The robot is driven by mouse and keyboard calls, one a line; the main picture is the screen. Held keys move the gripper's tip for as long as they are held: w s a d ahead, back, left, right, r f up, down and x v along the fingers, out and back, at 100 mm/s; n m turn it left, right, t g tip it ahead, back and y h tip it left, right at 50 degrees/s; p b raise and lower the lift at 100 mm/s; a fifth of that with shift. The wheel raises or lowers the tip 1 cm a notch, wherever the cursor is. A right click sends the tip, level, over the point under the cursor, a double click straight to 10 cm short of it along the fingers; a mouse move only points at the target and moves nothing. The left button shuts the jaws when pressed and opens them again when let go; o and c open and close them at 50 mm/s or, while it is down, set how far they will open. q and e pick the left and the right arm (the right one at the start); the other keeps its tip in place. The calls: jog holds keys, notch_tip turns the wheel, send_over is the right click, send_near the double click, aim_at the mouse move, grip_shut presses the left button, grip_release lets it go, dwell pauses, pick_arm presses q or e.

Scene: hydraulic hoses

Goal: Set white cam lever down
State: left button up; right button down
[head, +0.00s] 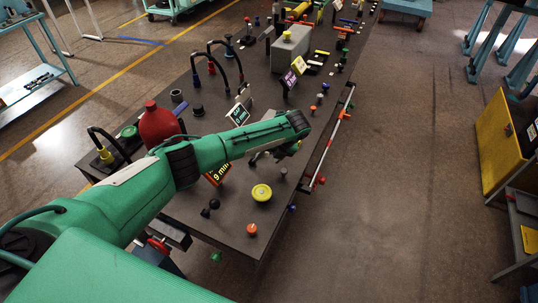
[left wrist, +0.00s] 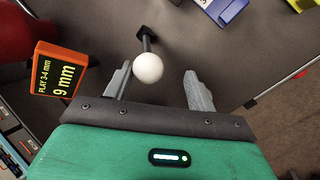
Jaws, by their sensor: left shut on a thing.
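The white cam lever shows in the left wrist view as a round white knob (left wrist: 148,68) on a short dark stem (left wrist: 147,40). The knob is between the two fingers of my left gripper (left wrist: 160,80), close to the left finger. My left gripper is shut on the lever, though a gap shows towards the right finger. In the head view my left gripper (head: 274,153) is low over the near part of the dark table (head: 215,228), partly hidden by its wrist. Whether the lever touches the table cannot be told. My right gripper is not in view.
An orange sign reading 9 mm (left wrist: 60,72) stands left of the gripper. A yellow round piece (head: 261,193), small dark knobs (head: 210,208) and an orange knob (head: 252,229) are nearer. A red bottle (head: 158,124) stands left. A rail (head: 333,138) runs along the right edge.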

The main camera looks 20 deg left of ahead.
pick_arm(q)
jog(key=shift+w+r, duration=0.15)
jog(key=shift+w, duration=0.05)
jog(key=shift+r, duration=0.1)
jog(key=shift+d+r, duration=0.2)
jog(key=b+v, duration=0.4)
jog(key=v, duration=0.9)
jog(key=shift+s, duration=0.15)
jog(key=shift+a, duration=0.1)
